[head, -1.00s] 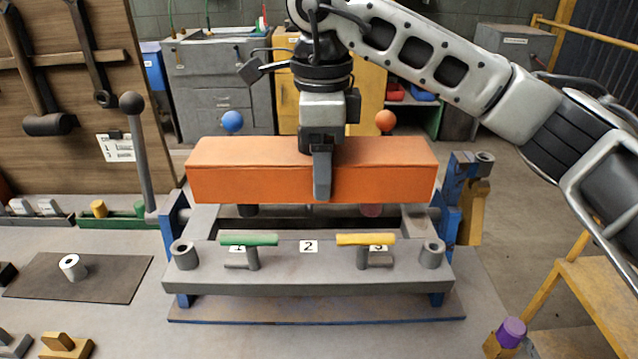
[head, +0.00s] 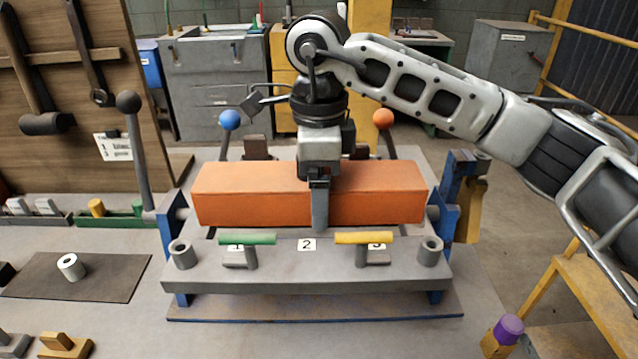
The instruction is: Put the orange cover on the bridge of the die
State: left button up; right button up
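The orange cover (head: 255,205), a long box shape, lies level across the middle of the grey die (head: 310,272). The die's bridge is hidden beneath it, and I cannot tell whether the cover touches it. My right gripper (head: 319,203) comes down from above at the cover's middle. One finger lies against the cover's front face; the other is hidden behind it. It appears shut on the cover. My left gripper is not in view.
Green (head: 248,239) and yellow (head: 364,238) handles stand on the die's front plate, between two grey bushings. Levers with blue (head: 229,119) and orange (head: 383,118) balls rise behind. A grey lever (head: 136,150) stands left. A purple-topped peg (head: 508,329) is at front right.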

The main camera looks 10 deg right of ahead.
jog(key=shift+r, duration=0.1)
notch_tip(320, 180, up, 12)
jog(key=shift+r, duration=0.1)
dwell(0.4)
